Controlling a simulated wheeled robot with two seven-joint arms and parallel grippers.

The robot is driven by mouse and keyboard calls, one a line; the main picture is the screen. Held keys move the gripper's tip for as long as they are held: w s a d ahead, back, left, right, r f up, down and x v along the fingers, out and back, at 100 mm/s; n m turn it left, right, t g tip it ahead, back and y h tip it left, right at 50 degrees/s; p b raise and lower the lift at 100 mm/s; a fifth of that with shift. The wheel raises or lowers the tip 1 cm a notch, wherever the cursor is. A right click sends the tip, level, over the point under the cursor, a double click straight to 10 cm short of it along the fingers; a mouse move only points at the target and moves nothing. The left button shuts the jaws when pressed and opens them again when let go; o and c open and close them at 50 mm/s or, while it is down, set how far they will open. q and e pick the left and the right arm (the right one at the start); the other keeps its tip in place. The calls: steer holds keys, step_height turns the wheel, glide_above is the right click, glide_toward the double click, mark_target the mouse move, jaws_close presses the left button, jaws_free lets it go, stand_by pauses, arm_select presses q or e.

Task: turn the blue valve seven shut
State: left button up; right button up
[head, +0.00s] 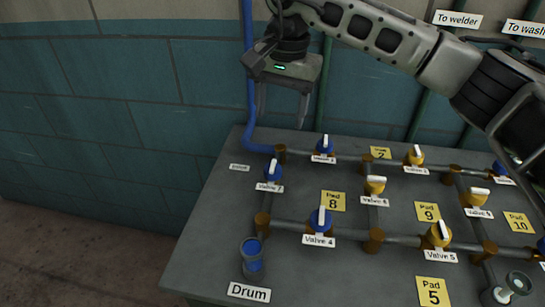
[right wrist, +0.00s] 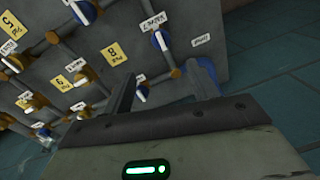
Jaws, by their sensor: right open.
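My right gripper (head: 282,118) is open and empty, fingers pointing down, above the panel's back left edge, apart from the valves. My left gripper is out of view.
Yellow valves (head: 375,185) stand further right among brown pipe joints. A blue drum (head: 252,259) sits at the front left. A blue pipe (head: 248,90) runs down the tiled wall behind my right gripper. Yellow pad signs (head: 333,201) lie flat between the pipes.

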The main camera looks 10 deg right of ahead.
mark_target(273, 165)
steer(key=f, duration=0.4)
steer(key=f+p, duration=0.1)
steer(key=f, duration=0.4)
steer(key=a+f+p, duration=0.1)
steer(key=f, duration=0.4)
steer(key=shift+w, duration=0.25)
steer(key=c, duration=1)
